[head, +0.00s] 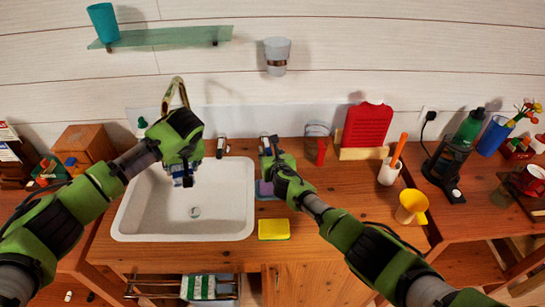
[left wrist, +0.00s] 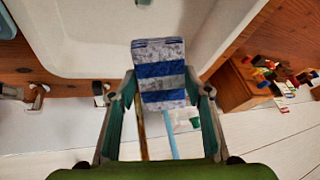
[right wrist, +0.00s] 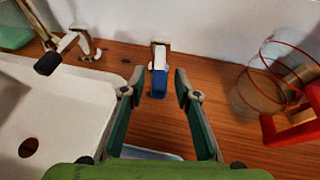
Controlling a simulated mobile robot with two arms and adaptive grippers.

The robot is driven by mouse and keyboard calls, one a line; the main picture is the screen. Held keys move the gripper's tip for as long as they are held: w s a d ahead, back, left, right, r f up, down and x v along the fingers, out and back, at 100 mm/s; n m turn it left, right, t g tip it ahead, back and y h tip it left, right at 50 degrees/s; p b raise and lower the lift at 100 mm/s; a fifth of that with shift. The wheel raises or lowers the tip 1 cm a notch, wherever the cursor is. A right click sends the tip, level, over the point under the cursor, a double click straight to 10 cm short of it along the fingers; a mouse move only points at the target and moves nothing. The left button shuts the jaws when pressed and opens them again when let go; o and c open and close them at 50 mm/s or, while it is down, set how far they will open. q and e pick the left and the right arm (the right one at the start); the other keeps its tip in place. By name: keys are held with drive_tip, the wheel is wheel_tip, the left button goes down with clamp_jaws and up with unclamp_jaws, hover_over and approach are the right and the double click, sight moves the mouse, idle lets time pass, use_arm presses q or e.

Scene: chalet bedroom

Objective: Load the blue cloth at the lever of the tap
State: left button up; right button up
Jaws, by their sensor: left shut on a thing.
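My left gripper (head: 184,182) is shut on a blue-and-white striped cloth (left wrist: 160,75), held above the basin. The cloth sits between the two fingers in the left wrist view, and its blue part shows below my gripper in the head view. My right gripper (head: 268,143) is open, its fingers (right wrist: 157,92) apart. Between and beyond them stands a small white-and-wood lever with a blue front (right wrist: 159,82), apparently untouched. A second lever with a dark end (right wrist: 50,62) is left of it, beside the basin. The tap's arched spout (head: 176,88) rises behind my left gripper.
The white sink (head: 140,215) lies below my left gripper. A yellow sponge (head: 274,229) lies near its right rim. A purple item (head: 264,188) is partly hidden under my right arm. A red bottle (head: 366,124) and a red wire frame (right wrist: 290,75) stand right of the lever.

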drive_tip(key=shift+v, duration=5.9)
drive_tip(key=shift+d, duration=0.1)
drive_tip(key=shift+s, duration=0.4)
drive_tip(key=x, duration=0.9)
drive_tip(key=shift+w+f, duration=0.1)
drive_tip(key=shift+w, duration=0.05)
drive_tip(key=shift+w+f, duration=0.15)
drive_tip(key=shift+w, duration=0.5)
drive_tip(key=shift+w+a+f, duration=0.25)
drive_tip(key=shift+w+f, duration=0.15)
drive_tip(key=shift+w, duration=0.15)
